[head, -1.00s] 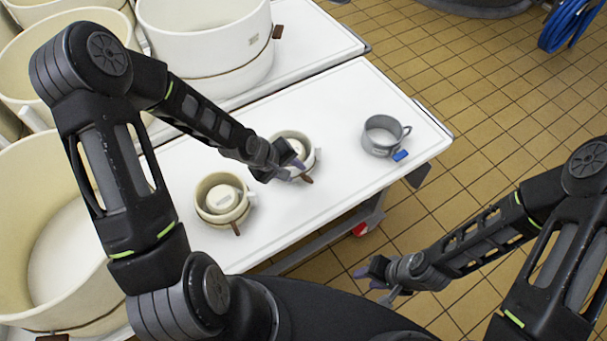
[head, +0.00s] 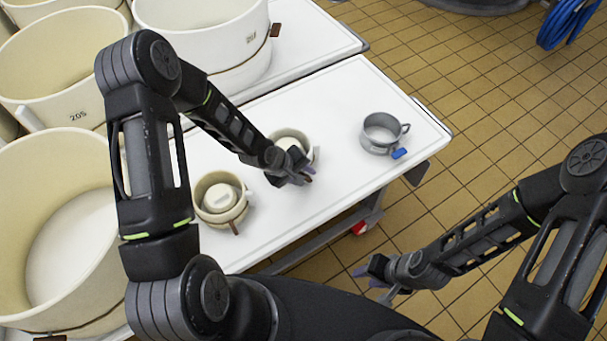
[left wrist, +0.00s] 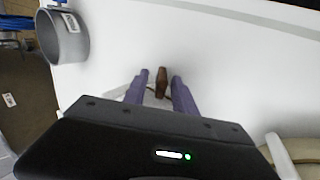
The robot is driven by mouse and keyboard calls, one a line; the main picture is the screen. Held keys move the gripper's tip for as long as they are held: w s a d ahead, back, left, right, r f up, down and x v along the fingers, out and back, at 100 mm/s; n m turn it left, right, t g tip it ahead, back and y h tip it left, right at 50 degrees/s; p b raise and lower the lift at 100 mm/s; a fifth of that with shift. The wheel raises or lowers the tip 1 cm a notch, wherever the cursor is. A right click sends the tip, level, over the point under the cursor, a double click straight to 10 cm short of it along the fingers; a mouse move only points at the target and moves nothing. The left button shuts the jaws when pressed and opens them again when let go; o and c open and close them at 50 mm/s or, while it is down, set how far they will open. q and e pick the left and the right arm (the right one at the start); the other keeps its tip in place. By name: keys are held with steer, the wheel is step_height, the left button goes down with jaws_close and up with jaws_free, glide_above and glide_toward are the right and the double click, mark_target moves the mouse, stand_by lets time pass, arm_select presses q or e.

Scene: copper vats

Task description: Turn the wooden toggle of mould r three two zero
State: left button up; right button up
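Two small cream moulds with wooden toggles stand on the white table; I cannot read a label on either. The farther mould (head: 287,135) is partly covered by my left gripper (head: 307,176). In the left wrist view its brown toggle (left wrist: 161,82) shows between the two purple fingertips of my left gripper (left wrist: 160,82), which are apart with gaps at the toggle's sides. The rest of that mould is mostly hidden there. The nearer mould (head: 211,213) has its brown toggle (head: 234,228) at the front. My right gripper (head: 371,282) is open and empty over the floor.
Large cream vats (head: 60,125) crowd the left. The white table (head: 330,100) is bare between jug and moulds.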

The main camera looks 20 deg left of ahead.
arm_select(q)
jaws_close()
stand_by(0.4)
